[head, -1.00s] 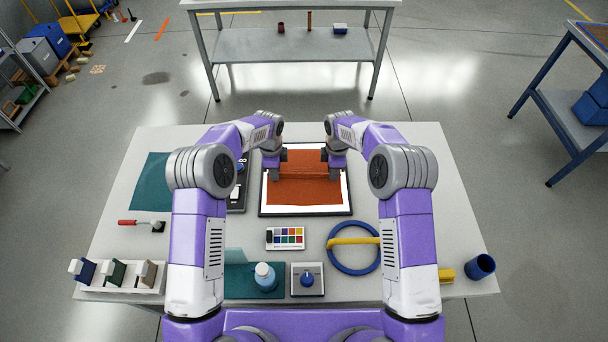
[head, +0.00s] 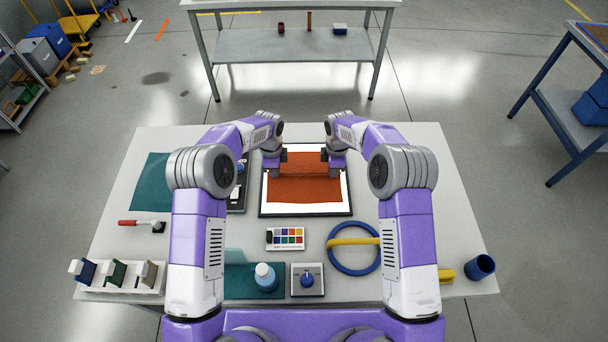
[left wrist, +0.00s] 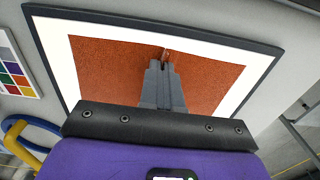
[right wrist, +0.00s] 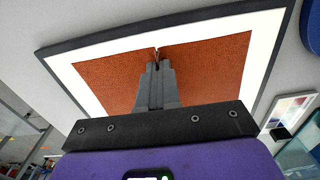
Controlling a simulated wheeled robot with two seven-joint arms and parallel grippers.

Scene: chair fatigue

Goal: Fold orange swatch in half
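The orange swatch (head: 304,189) lies on a white panel with a dark frame (head: 262,205) in the middle of the table. My left gripper (head: 280,173) and my right gripper (head: 333,172) are over the swatch, side by side with a gap between them. In the left wrist view, the left fingers (left wrist: 165,62) are together on a small pinched ridge of the orange swatch (left wrist: 105,65). In the right wrist view, the right fingers (right wrist: 157,62) are likewise together on a pinched bit of swatch (right wrist: 210,65). The swatch's far part is partly hidden by the wrists.
A colour card (head: 285,239) lies in front of the panel. A blue ring (head: 354,271) with a yellow bar, a bottle (head: 265,277) and a knob box (head: 307,280) stand nearer me. A teal sheet (head: 150,183) lies left. The table's right side is mostly clear.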

